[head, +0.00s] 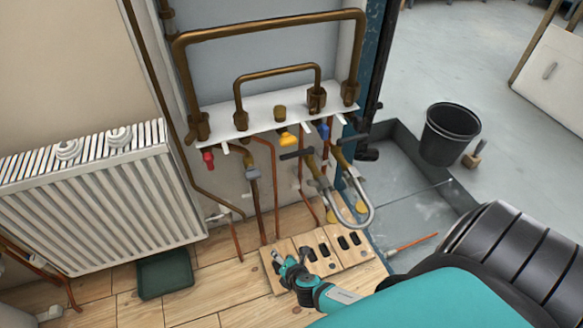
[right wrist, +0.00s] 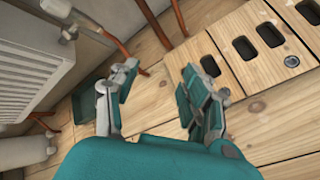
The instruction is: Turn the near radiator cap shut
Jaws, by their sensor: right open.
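The white ribbed radiator (head: 105,205) stands at the left of the head view. Two round white caps sit on its top grille: one cap (head: 68,149) further left, the other cap (head: 119,137) closer to the pipework. I cannot tell from their look how far either is turned. My right gripper (head: 293,260) is low over the wooden floor, right of the radiator and apart from both caps. In the right wrist view its jaws (right wrist: 160,75) are spread with nothing between them; the radiator's side (right wrist: 40,55) shows at the left. My left gripper is out of view.
A slotted wooden board (head: 345,257) lies beside my right gripper. A dark green tray (head: 165,274) is on the floor below the radiator. Copper pipework (head: 270,32) with valves stands behind. A black bucket (head: 450,135) and a brush (head: 473,159) are at the right.

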